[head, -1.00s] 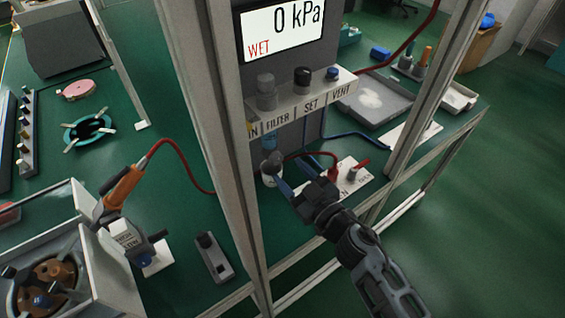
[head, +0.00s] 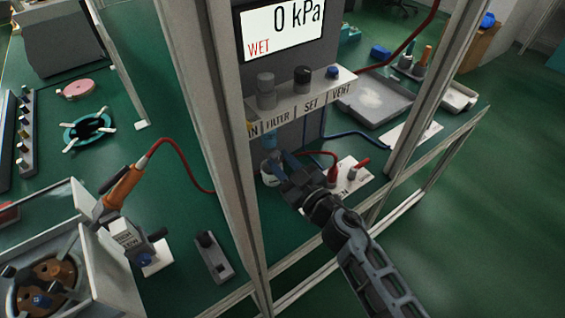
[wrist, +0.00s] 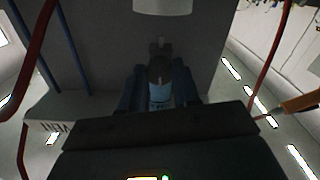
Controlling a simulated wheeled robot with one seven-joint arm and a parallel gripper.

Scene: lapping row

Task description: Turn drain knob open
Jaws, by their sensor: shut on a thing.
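The filter's blue bowl (head: 270,140) hangs under the labelled shelf, below the word FILTER. In the wrist view the bowl (wrist: 160,96) shows light blue, with the dark drain knob (wrist: 159,69) at its end. My gripper (head: 277,162) is at the underside of the bowl, its blue fingers on both sides of the knob and shut on it. In the head view the fingers hide most of the knob, so its turn angle cannot be told. A white jar (head: 267,181) stands below, partly hidden by my gripper.
A display (head: 283,30) reads 0 kPa and WET. Frame posts (head: 205,130) stand left and right of my arm. A red hose (head: 318,153) and a white card with a red-handled valve (head: 352,172) are close to my gripper's right.

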